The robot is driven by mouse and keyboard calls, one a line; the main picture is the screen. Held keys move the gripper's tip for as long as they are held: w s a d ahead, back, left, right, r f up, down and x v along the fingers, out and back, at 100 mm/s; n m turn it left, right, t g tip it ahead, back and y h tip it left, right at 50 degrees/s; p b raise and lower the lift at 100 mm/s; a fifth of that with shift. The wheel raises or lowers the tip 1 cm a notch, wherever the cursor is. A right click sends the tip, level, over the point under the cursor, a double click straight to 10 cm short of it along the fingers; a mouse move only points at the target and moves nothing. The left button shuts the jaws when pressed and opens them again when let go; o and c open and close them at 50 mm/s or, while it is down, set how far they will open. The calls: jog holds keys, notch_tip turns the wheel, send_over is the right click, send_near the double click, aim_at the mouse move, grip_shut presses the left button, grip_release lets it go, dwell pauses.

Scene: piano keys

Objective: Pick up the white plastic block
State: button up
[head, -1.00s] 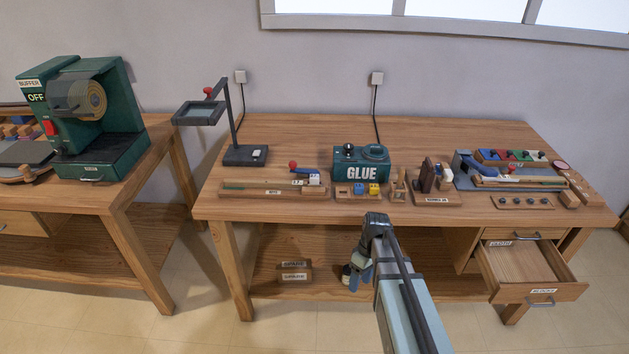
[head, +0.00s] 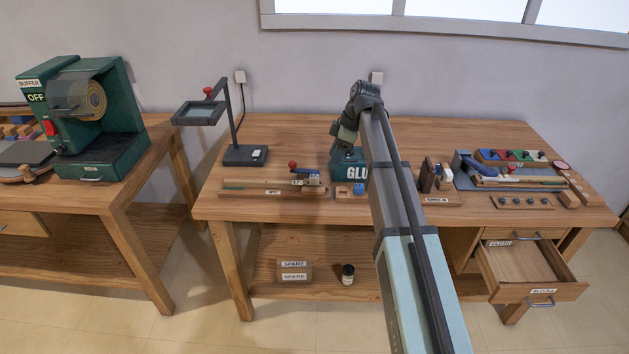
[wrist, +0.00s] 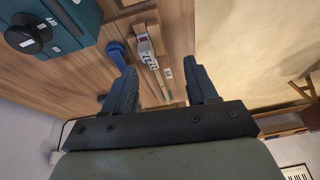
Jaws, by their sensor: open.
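A small white block (head: 314,180) with dark marks sits at the right end of the long wooden jig (head: 262,190). White pieces (wrist: 146,47) also show on a wooden strip in the wrist view. Another pale block (head: 446,171) stands in the wooden rack to the right. I cannot tell for sure which one is the white plastic block.
An open drawer (head: 525,263) juts out front right. The buffer machine (head: 95,120) is on the left bench.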

notch_tip(320, 180, up, 2)
jog(key=w+a, duration=0.2)
jog(key=w, duration=0.1)
send_near(315, 176)
jog(key=shift+n, duration=0.3)
jog(key=x, duration=0.5)
jog(key=shift+a, duration=0.2)
jog(key=shift+x, duration=2.5)
jog(key=shift+w+d, duration=0.1)
jog(key=c, duration=1)
